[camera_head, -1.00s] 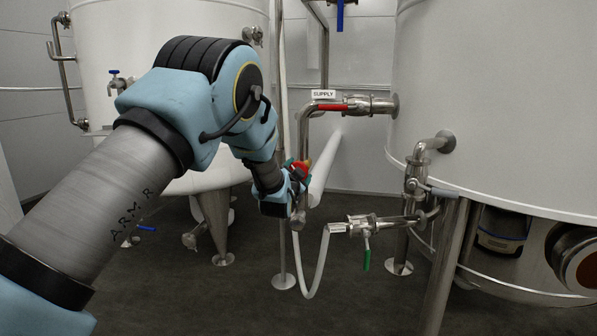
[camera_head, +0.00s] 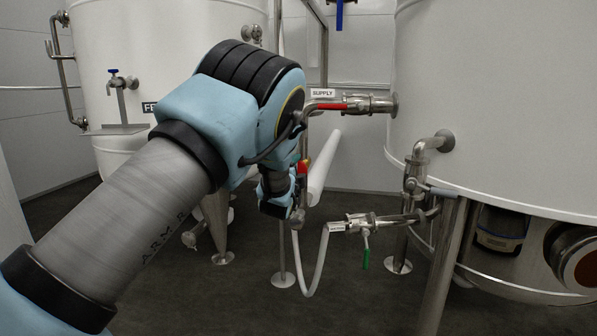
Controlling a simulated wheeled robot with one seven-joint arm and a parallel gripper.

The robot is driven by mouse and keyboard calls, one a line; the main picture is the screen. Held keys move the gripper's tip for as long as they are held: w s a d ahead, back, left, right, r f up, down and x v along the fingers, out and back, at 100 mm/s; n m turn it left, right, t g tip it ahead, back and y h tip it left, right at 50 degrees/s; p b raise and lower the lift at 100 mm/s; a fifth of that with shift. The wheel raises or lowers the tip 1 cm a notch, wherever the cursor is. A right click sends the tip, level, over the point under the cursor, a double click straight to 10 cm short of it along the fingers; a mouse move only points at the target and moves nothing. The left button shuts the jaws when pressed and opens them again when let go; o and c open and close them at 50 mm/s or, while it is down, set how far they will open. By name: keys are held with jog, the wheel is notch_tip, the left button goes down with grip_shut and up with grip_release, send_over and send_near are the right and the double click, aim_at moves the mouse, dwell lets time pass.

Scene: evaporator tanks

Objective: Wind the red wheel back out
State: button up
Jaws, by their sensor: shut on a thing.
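The red wheel (camera_head: 303,167) is a small red patch on the upright steel pipe in the middle of the view, below the SUPPLY label. Most of it is hidden behind my wrist. My gripper (camera_head: 297,182) is at the wheel, at the end of my blue and grey arm, and is shut on it. The fingers are small and partly covered, so their exact hold on the rim cannot be made out.
A red lever (camera_head: 333,106) sits on the supply pipe above. A green-handled valve (camera_head: 366,250) with a pale hose (camera_head: 312,285) is below right. A large white tank (camera_head: 490,110) fills the right, another (camera_head: 150,40) the left. The dark floor (camera_head: 190,300) is clear in front.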

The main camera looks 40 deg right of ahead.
jog(key=shift+a+f, duration=0.1)
dwell(0.4)
jog(key=o, duration=1.2)
jog(key=shift+o, duration=0.2)
jog(key=p+v, duration=0.1)
jog(key=v, duration=0.9)
jog(key=shift+s+a+p, duration=0.15)
jog(key=shift+a+p, duration=0.15)
